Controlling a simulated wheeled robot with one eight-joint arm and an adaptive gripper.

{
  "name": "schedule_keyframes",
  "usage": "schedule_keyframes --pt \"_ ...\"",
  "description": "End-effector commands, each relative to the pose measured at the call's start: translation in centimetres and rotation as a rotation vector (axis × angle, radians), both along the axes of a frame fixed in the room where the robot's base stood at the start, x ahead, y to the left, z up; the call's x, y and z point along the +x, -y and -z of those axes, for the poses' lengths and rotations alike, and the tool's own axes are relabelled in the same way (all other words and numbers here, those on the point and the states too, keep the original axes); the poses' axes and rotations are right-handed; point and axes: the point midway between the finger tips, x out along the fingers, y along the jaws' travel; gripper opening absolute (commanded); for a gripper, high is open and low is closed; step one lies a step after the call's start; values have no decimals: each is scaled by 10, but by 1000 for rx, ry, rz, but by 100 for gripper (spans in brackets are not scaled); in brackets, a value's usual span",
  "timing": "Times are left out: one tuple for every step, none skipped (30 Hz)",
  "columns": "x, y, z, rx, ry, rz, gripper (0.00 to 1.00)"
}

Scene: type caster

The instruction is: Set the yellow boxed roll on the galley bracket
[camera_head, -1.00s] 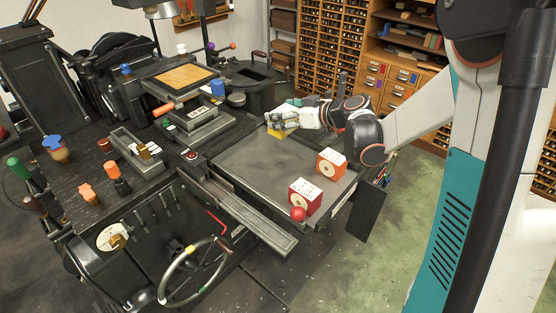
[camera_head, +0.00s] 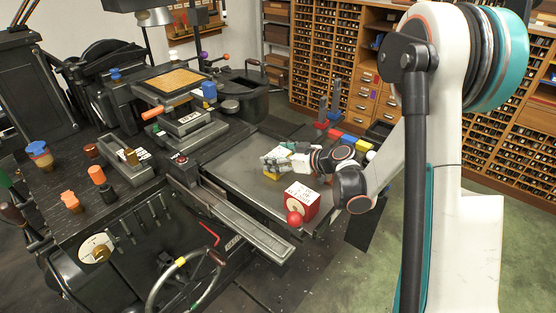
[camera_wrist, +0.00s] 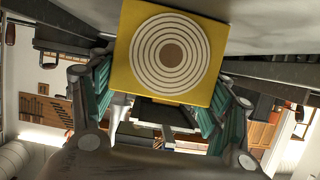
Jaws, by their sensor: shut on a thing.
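The yellow boxed roll (camera_wrist: 128,52) fills the top middle of the wrist view, its ringed round face towards the camera. My gripper (camera_wrist: 165,100) is shut on it, with a green finger at either side. In the head view only a small yellow part (camera_head: 271,177) shows beneath my gripper (camera_head: 276,164), over the flat grey plate (camera_head: 235,160). I cannot tell whether it touches the plate. A long narrow metal channel (camera_head: 245,224) runs along the plate's front-left edge; it may be the galley bracket, but I cannot tell for sure.
A red box (camera_head: 309,207) with a white top stands at the plate's near right corner, with a red ball (camera_head: 294,218) beside it. Blue, red and yellow blocks (camera_head: 348,140) lie behind my arm. The channel looks empty, and the plate's left part is clear.

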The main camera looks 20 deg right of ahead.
Motion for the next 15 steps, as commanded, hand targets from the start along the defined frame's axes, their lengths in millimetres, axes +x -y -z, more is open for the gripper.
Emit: schedule_keyframes --pt "0 0 0 1 1 0 41" --pt "0 0 0 0 0 0 41" --pt "0 0 -1 0 0 0 41" --pt "0 0 -1 0 0 0 41" --pt "0 0 -1 0 0 0 41" --pt "0 0 -1 0 0 0 41" --pt "0 0 0 0 0 0 41" --pt "0 0 1 0 0 0 41" --pt "0 0 2 0 0 0 41" --pt "0 0 3 0 0 0 41" --pt "0 0 3 0 0 0 75" --pt "0 0 2 0 0 0 84" --pt "0 0 2 0 0 0 91" --pt "0 0 2 0 0 0 91" --pt "0 0 2 0 0 0 91"
